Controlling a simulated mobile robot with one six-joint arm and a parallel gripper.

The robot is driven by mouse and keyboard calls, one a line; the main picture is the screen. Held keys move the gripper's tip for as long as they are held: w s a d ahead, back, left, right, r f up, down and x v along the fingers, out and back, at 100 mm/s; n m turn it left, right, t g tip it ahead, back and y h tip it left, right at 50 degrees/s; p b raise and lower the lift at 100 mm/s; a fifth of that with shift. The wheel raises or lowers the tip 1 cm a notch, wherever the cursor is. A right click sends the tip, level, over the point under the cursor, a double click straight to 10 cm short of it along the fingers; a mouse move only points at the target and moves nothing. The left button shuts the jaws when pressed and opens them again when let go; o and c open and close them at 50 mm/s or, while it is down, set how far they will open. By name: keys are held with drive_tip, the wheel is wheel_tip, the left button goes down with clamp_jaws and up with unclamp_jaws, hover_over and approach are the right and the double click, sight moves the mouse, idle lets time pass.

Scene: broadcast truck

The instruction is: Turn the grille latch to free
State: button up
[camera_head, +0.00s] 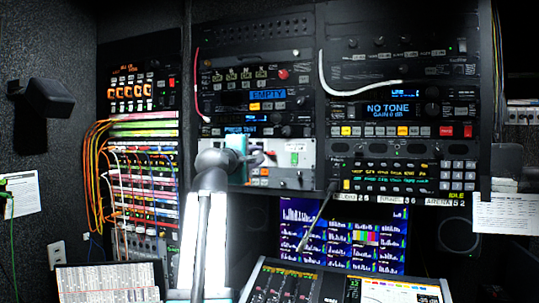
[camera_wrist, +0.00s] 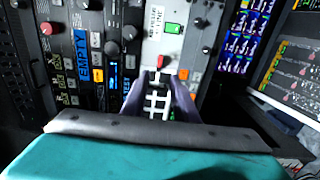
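A pale panel (camera_head: 303,155) is set in the middle rack. In the wrist view the same panel (camera_wrist: 153,48) carries a white grille (camera_wrist: 157,104) with dark slots and a small red-tipped part (camera_wrist: 162,61) just above it. I cannot tell for sure which part is the latch. My gripper (camera_wrist: 158,92) is in front of the panel, its two dark fingers apart on either side of the grille. Nothing shows clearly held between them. In the head view my gripper (camera_head: 257,157) is at the panel's left part, and my arm hides some of it.
Rack units with knobs, buttons and blue displays (camera_head: 268,93) surround the panel. White cables (camera_head: 365,88) loop at upper right, and coloured patch cables (camera_head: 97,165) hang at left. A monitor (camera_head: 345,237) and a mixing desk (camera_head: 300,287) stand below.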

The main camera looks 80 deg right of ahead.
sight(271, 153)
drive_tip(key=s+d+p, duration=0.1)
drive_tip(key=d, duration=0.3)
drive_tip(key=d+p, duration=0.2)
drive_tip(key=d, duration=0.2)
drive_tip(key=s+d+p, duration=0.1)
drive_tip(key=d, duration=0.4)
drive_tip(key=shift+s, duration=0.3)
drive_tip(key=shift+d, duration=0.1)
clamp_jaws()
